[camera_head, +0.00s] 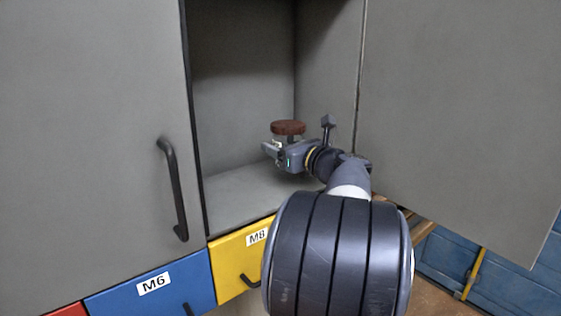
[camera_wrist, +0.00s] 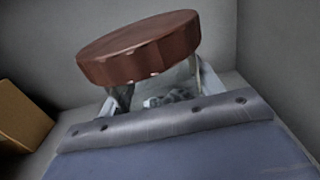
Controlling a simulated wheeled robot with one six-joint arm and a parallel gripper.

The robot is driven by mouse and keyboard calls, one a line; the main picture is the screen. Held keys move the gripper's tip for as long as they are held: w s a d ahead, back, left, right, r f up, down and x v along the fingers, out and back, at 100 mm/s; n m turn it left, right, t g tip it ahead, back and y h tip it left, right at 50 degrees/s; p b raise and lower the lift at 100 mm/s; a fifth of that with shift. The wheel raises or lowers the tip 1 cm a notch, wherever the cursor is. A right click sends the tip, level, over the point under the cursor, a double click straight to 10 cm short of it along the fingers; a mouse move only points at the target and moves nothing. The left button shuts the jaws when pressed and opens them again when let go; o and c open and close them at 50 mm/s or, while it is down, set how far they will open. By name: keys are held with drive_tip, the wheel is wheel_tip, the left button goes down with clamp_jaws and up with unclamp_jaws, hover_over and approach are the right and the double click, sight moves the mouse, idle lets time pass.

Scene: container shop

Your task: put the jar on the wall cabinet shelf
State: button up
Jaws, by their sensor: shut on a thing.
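The jar (camera_head: 288,128) shows as a round brown lid above my gripper in the head view. The lid also fills the upper middle of the wrist view (camera_wrist: 140,48), slightly tilted in that picture, with a pale, see-through body below it. My gripper (camera_head: 272,152) is inside the open wall cabinet and shut on the jar. The fingers (camera_wrist: 155,92) show on either side of the jar's body. The cabinet shelf (camera_head: 240,190) is the bare grey floor of the compartment, below my gripper. The jar's base is hidden, so I cannot tell whether it touches the shelf.
A closed grey door (camera_head: 90,130) with a black handle is at the left. An open door (camera_head: 460,110) stands at the right, close to my arm. Blue (camera_head: 150,288) and yellow (camera_head: 228,268) drawers are below. A brown box (camera_wrist: 20,115) shows in the wrist view.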

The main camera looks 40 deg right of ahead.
drive_tip(key=shift+f, duration=1.55)
drive_tip(key=shift+f+b, duration=0.15)
drive_tip(key=shift+b, duration=0.15)
drive_tip(key=o, duration=1.2)
drive_tip(key=shift+s, duration=0.1)
drive_tip(key=s+a, duration=0.1)
drive_tip(key=s, duration=1)
drive_tip(key=shift+s+a+b, duration=0.2)
drive_tip(key=shift+s+b, duration=0.2)
